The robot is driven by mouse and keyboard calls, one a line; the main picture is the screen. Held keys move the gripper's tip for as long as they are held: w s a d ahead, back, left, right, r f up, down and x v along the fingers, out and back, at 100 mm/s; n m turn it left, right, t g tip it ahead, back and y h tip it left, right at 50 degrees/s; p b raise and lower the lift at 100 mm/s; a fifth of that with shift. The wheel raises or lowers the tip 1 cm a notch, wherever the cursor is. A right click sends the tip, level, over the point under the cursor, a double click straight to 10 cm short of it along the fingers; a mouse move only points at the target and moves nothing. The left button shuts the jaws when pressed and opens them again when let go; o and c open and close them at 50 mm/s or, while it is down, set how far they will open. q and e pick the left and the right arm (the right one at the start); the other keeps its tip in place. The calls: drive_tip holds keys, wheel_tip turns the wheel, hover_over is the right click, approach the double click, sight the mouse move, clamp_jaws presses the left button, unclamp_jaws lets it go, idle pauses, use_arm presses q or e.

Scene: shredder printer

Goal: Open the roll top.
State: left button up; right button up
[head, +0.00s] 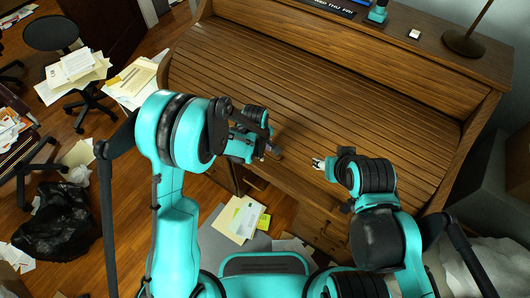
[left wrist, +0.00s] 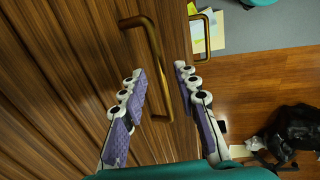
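The roll top (head: 330,75) is a closed brown slatted cover sloping down over the front of the wooden desk. In the left wrist view, a brass bar handle (left wrist: 155,55) stands out from the wood (left wrist: 60,80). A second brass handle (left wrist: 207,38) is to its right. My left gripper (head: 275,152) is at the lower part of the cover. In the left wrist view its two purple fingers (left wrist: 160,72) are apart, with the first handle showing between them; contact cannot be told. My right gripper (head: 318,163) is in front of the lower cover, its fingers small and unclear.
A lamp base (head: 464,42) and a small white item (head: 414,34) stand on the desk top. Papers (head: 240,218) lie below the desk front. A paper-laden stool (head: 75,70), a black bag (head: 62,220) and clutter are at the left.

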use_arm(q)
drive_tip(key=shift+f, duration=0.3)
clamp_jaws()
drive_tip(key=shift+r, duration=0.1)
